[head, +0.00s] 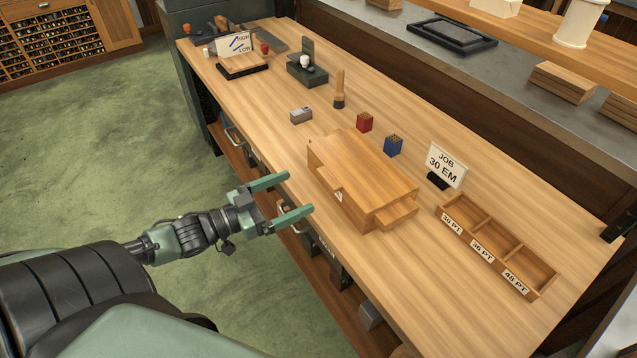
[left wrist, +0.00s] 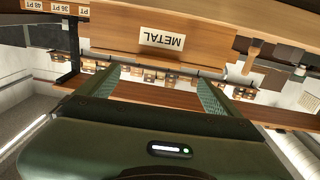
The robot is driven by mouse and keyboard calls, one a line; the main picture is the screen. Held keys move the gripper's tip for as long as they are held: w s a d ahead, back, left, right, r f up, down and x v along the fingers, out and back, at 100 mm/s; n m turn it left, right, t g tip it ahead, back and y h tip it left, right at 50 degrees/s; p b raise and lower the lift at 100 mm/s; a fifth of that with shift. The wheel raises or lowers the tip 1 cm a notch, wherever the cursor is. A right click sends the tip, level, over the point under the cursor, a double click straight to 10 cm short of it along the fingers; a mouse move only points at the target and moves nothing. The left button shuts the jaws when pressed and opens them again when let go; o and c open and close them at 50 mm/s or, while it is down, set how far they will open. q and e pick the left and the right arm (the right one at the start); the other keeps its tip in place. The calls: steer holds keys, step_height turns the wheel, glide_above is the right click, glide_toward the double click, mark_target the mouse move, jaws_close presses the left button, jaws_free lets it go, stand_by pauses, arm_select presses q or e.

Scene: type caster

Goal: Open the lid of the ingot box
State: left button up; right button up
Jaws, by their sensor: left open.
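The ingot box (head: 372,172) is a light wooden box on the bench, with its lid lying shut on top. A small label shows on its near side, and a low wooden ledge or tray (head: 397,214) sticks out at its right end. In the left wrist view the box front (left wrist: 115,36) appears upside down with a METAL label (left wrist: 162,39). My left gripper (head: 300,192) is open and empty, over the bench's front edge, with its green fingers pointing at the box and apart from it. My right gripper is not in view.
Behind the box stand a red block (head: 364,122), a blue block (head: 393,146) and a wooden-handled tool (head: 339,90). A small grey block (head: 300,115) lies left of it. A JOB 30 EM sign (head: 446,165) and a three-compartment tray (head: 485,232) stand to the right.

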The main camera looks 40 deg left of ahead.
mark_target(324, 180)
arm_select(q)
steer(key=shift+x, duration=3.8)
steer(key=shift+s+d+r, duration=0.1)
